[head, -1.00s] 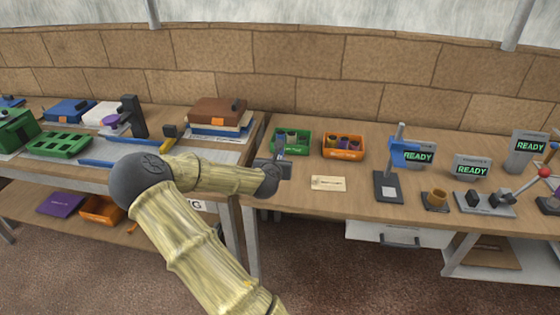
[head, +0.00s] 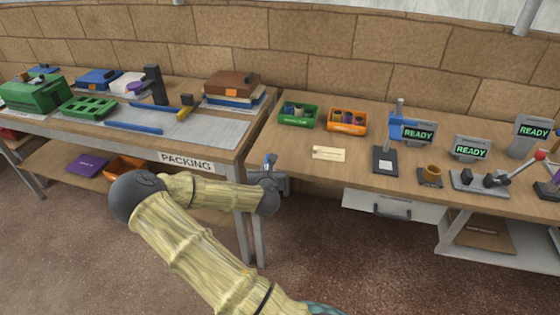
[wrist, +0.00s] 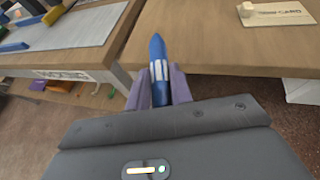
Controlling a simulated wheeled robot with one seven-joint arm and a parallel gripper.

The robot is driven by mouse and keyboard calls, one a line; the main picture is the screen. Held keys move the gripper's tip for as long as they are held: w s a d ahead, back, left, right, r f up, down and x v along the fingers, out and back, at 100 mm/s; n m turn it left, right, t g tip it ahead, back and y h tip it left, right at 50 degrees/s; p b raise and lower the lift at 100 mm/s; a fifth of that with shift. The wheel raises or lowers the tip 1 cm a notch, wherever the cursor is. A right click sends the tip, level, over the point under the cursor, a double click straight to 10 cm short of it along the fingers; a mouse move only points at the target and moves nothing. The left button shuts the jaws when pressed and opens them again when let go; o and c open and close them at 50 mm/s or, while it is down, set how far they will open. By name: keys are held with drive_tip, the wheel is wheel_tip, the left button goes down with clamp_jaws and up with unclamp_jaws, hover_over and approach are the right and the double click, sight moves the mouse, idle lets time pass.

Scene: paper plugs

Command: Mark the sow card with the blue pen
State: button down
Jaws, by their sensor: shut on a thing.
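My gripper (head: 270,163) is shut on the blue pen (wrist: 158,55), which points up and away from me between the purple fingers in the wrist view. The pen has white marks on its barrel. The sow card (head: 328,154) is a small cream card lying flat on the right table, with a small pale lump at its left end. In the wrist view the card (wrist: 280,14) is at the top right, apart from the pen. My gripper is at the front left corner of the right table, left of and nearer than the card.
A green bin (head: 298,115) and an orange bin (head: 347,122) stand behind the card. A blue stamp-like device (head: 385,160) with a READY screen (head: 418,134) is to its right. The packing table (head: 225,143) stands at left across a narrow gap. The wood around the card is clear.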

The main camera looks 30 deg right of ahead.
drive_tip(key=a+f+n+t+y, duration=0.1)
drive_tip(key=a+f+n+y, duration=0.2)
drive_tip(key=a+f, duration=0.4)
drive_tip(key=a+f+n+t+y, duration=0.1)
drive_tip(key=a+f+n+y, duration=0.2)
drive_tip(key=a+f, duration=0.4)
drive_tip(key=w+a+y, duration=0.1)
drive_tip(key=a, duration=0.7)
drive_tip(key=shift+a+n, duration=0.2)
drive_tip(key=shift+n, duration=0.1)
